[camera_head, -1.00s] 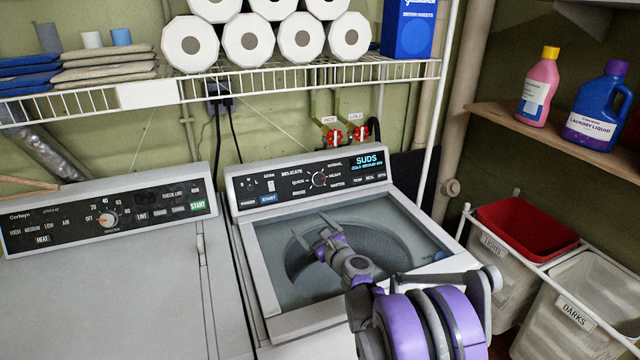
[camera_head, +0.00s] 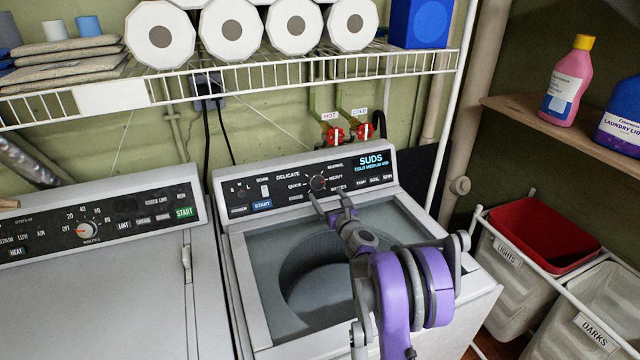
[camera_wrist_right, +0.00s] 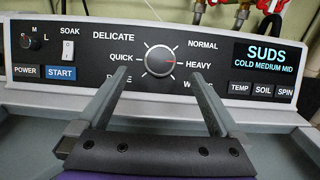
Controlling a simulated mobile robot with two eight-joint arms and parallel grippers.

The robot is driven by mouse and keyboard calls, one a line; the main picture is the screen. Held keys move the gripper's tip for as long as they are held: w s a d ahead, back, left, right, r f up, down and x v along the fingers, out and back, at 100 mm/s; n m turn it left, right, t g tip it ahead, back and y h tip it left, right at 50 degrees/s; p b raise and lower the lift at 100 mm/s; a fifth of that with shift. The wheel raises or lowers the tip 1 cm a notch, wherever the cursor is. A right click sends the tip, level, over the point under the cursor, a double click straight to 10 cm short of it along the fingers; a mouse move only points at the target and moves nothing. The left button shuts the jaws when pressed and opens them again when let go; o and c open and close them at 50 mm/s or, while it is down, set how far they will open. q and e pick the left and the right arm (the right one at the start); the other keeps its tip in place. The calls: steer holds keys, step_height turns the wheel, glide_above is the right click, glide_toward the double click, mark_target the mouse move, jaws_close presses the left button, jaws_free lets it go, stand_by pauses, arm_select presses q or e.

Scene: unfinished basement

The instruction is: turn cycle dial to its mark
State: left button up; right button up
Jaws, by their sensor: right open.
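The cycle dial (camera_head: 318,183) is a round knob on the black panel of the open-lidded washer (camera_head: 240,240). My right gripper (camera_head: 326,194) is open and empty just in front of the panel. In the wrist view its fingers stand apart, one to each side below the dial; I cannot tell whether they touch the panel. My left gripper is not in view.
A soak switch (camera_wrist_right: 68,51), START button (camera_wrist_right: 60,73) and lit SUDS display (camera_wrist_right: 263,57) share the panel. A dryer (camera_head: 90,290) stands at left. A wire shelf (camera_head: 270,77) hangs above, and hampers (camera_head: 520,270) stand at right.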

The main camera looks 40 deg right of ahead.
mark_target(318, 183)
steer(key=p+x, duration=0.1)
steer(key=x, duration=0.6)
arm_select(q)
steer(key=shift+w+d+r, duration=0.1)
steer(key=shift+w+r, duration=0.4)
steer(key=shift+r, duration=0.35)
arm_select(e)
steer(key=c, duration=1.4)
steer(key=shift+o, duration=0.2)
steer(key=shift+d, duration=0.1)
